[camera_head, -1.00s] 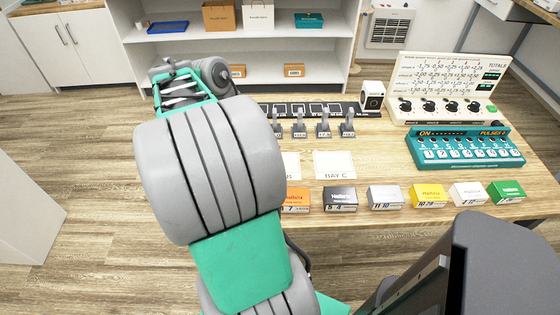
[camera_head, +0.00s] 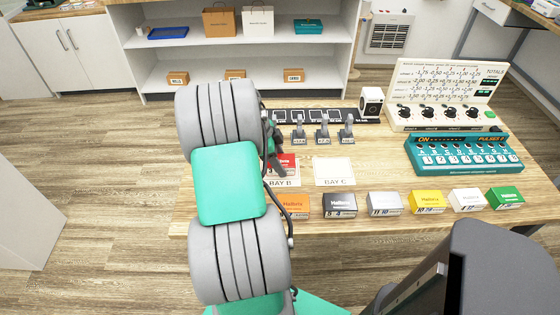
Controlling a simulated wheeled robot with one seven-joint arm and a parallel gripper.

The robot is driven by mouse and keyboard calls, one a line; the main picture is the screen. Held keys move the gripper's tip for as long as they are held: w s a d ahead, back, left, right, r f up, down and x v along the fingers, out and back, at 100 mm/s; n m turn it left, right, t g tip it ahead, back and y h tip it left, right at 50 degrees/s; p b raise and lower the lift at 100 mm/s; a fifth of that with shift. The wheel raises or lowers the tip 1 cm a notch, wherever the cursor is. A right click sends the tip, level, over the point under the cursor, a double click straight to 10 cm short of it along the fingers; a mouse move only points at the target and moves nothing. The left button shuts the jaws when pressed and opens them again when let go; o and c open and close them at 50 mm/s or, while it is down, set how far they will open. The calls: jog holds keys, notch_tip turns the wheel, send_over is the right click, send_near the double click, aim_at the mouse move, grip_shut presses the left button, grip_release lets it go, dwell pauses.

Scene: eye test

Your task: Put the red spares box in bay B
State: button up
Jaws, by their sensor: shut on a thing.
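The red spares box (camera_head: 289,161) shows at the table's middle, over the upper part of the white bay B card (camera_head: 286,182). My gripper (camera_head: 278,162) is at its left side and shut on it. My arm hides the box's left part and the left part of the bay. I cannot tell whether the box touches the card or is held just above it. The white bay C card (camera_head: 334,172) lies to the right and is empty.
A row of small boxes, from orange (camera_head: 295,206) to green (camera_head: 505,198), lines the table's front edge. Several upright levers (camera_head: 322,131) stand behind the bays. A teal switch panel (camera_head: 462,155), a dial panel (camera_head: 445,100) and a white device (camera_head: 371,102) stand at right.

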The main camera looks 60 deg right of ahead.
jog(key=shift+f, duration=0.1)
jog(key=o, duration=1.5)
jog(key=shift+c, duration=0.2)
jog(key=v, duration=1.2)
jog(key=w+a+r+n+t+h, duration=0.1)
jog(key=w+a+r+n+t, duration=0.2)
jog(key=w+a+n, duration=0.85)
jog(key=s+a+f+n+t+y, duration=0.1)
jog(key=s+a+n, duration=0.1)
jog(key=a+n, duration=0.7)
jog(key=s+a+f+n+t+y, duration=0.1)
jog(key=a+n, duration=0.9)
jog(key=a, duration=1.1)
jog(key=shift+s+f+t+y+p, duration=0.4)
jog(key=shift+s+t+y, duration=0.1)
jog(key=shift+t, duration=0.3)
